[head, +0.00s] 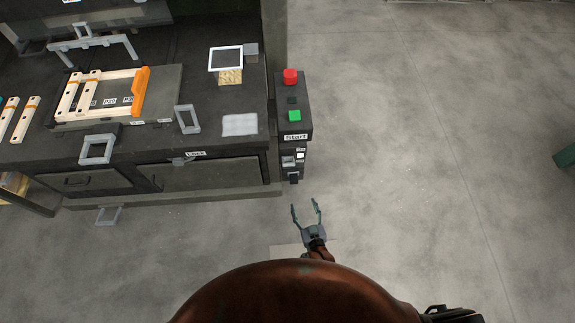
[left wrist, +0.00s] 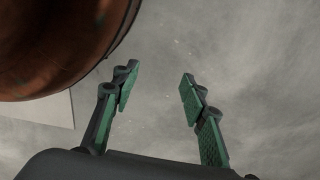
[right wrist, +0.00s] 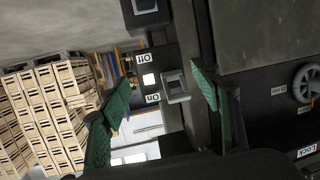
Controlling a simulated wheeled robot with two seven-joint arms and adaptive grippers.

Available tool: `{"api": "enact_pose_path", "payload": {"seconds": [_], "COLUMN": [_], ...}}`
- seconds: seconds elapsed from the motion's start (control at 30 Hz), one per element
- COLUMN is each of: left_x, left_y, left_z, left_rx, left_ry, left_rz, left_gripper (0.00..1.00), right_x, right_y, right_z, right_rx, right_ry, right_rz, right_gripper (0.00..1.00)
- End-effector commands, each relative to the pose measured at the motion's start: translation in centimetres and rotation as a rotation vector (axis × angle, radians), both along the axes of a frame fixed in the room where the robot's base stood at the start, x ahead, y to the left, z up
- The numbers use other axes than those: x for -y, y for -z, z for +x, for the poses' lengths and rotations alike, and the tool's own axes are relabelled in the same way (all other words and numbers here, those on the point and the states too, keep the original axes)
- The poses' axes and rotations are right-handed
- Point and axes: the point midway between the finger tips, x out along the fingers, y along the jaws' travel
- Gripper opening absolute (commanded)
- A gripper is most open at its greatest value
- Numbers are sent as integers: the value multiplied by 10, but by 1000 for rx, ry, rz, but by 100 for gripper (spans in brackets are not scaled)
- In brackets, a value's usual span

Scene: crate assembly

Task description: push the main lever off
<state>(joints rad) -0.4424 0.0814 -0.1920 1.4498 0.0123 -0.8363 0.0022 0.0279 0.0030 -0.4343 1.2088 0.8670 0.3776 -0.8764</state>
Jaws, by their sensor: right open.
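The main lever (head: 288,160) looks like a small grey handle on the front of the dark control post, below the "Start" label. In the right wrist view the grey looped handle (right wrist: 177,88) sits beside a white square and small on/off labels. My right gripper (head: 306,206) is open and empty, a little below the post in the head view. In the right wrist view its fingertips (right wrist: 160,83) frame the handle, apparently still apart from it. My left gripper (left wrist: 158,84) is open and empty over bare floor; the head view does not show it.
The post (head: 303,122) carries a red button (head: 290,76) and a green button (head: 294,115). The dark workbench (head: 140,140) stands to its left with crate parts on top. Stacked wooden crates (right wrist: 50,105) show in the right wrist view.

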Motion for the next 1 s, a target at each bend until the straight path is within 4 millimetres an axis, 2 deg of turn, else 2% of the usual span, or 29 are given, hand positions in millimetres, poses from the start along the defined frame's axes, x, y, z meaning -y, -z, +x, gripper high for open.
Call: {"api": "enact_pose_path", "payload": {"seconds": [0.03, 0.1, 0.2, 0.33, 0.57, 0.8, 1.0], "left_x": [1, 2, 3, 3, 8, 16, 20], "left_y": [8, 1, -8, -18, -38, -72, -94], "left_z": [1, 8, 15, 21, 30, 40, 44], "left_rx": [-14, -21, -29, -33, -30, -30, -31], "left_ry": [-6, -11, -16, -19, -19, -18, -19], "left_rz": [-2, -3, -5, -6, -12, -23, -29], "left_gripper": [40, 40, 40, 40, 40, 40, 40], "right_x": [-15, -29, -42, -49, -50, -50, -50], "right_y": [-6, -32, -59, -78, -84, -82, -82], "right_z": [23, 47, 67, 79, 101, 135, 152], "right_rx": [67, 143, 206, 241, 250, 247, 247], "right_ry": [29, 73, 124, 159, 167, 167, 165], "right_rz": [21, 40, 62, 75, 77, 77, 76], "right_gripper": [58, 58, 58, 58, 58, 58, 58]}}
